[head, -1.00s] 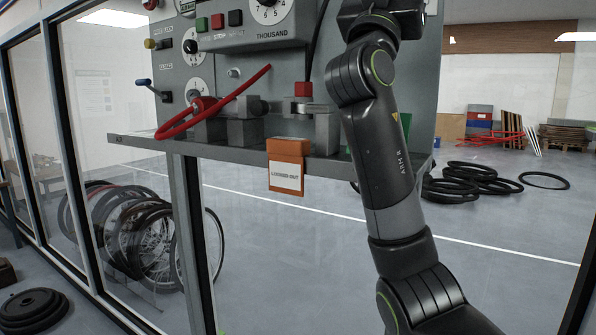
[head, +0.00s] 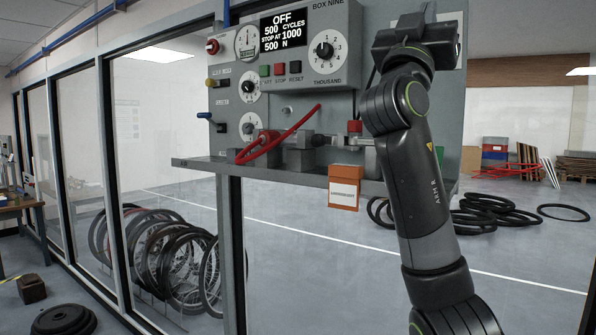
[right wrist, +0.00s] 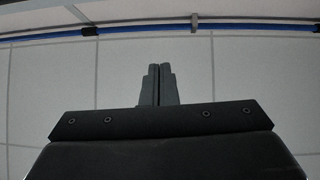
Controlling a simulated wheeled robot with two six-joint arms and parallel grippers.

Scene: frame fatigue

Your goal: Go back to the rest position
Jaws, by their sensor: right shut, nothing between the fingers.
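My right gripper (head: 430,12) is at the top of the head view, raised in front of the right part of the grey test machine (head: 440,120). In the right wrist view its two fingers (right wrist: 158,84) are together and empty, with ceiling panels behind them. My right arm stands nearly upright and hides part of the machine and its shelf. My left gripper is out of view.
The machine's display (head: 284,32) reads OFF. Bicycle wheels (head: 165,255) stand behind glass. Black tyres (head: 490,212) lie on the floor.

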